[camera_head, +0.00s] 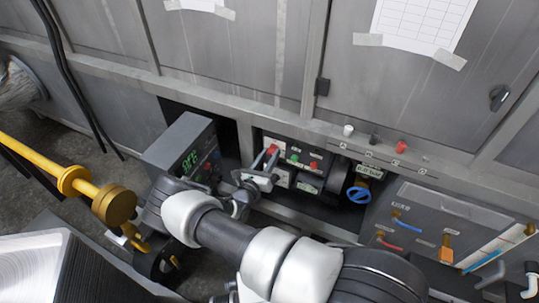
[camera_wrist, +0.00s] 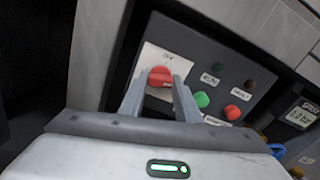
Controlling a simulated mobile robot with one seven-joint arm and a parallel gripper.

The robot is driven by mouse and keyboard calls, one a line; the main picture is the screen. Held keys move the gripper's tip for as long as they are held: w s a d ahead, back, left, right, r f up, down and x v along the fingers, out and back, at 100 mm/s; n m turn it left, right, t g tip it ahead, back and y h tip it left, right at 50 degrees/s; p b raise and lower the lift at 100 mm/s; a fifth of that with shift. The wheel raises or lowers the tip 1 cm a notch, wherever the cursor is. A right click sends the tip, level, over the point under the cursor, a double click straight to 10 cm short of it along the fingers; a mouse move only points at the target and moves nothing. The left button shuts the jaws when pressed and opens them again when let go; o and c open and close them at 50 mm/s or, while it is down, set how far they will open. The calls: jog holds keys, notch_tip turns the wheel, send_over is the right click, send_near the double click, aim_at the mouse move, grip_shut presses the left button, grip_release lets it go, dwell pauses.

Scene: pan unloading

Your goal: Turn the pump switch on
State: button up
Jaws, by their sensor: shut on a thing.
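The pump switch is a red rotary knob (camera_wrist: 160,76) on a white plate at the left of a grey control panel (camera_wrist: 192,42). My gripper (camera_wrist: 160,86) is at the knob, with its two fingers shut on either side of it. In the head view my gripper (camera_head: 265,162) reaches the panel's left end, and the red knob (camera_head: 272,149) shows between the fingertips. The writing above the knob is too small to read surely. My fingers hide part of the white plate.
Right of the knob are a green button (camera_wrist: 202,99) and a red button (camera_wrist: 232,112). A grey box with a green display (camera_head: 189,160) stands left of my gripper. A blue valve wheel (camera_head: 359,195) is to the right. A yellow pipe (camera_head: 85,187) is at far left.

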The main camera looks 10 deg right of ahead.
jog(key=shift+m, duration=1.3)
jog(key=shift+m+p, duration=0.3)
jog(key=o, duration=1)
jog(key=shift+o, duration=0.2)
jog(key=shift+a, duration=0.1)
jog(key=p+v, duration=0.2)
jog(key=v, duration=1.5)
jog(key=shift+s, duration=0.15)
jog(key=shift+r, duration=0.15)
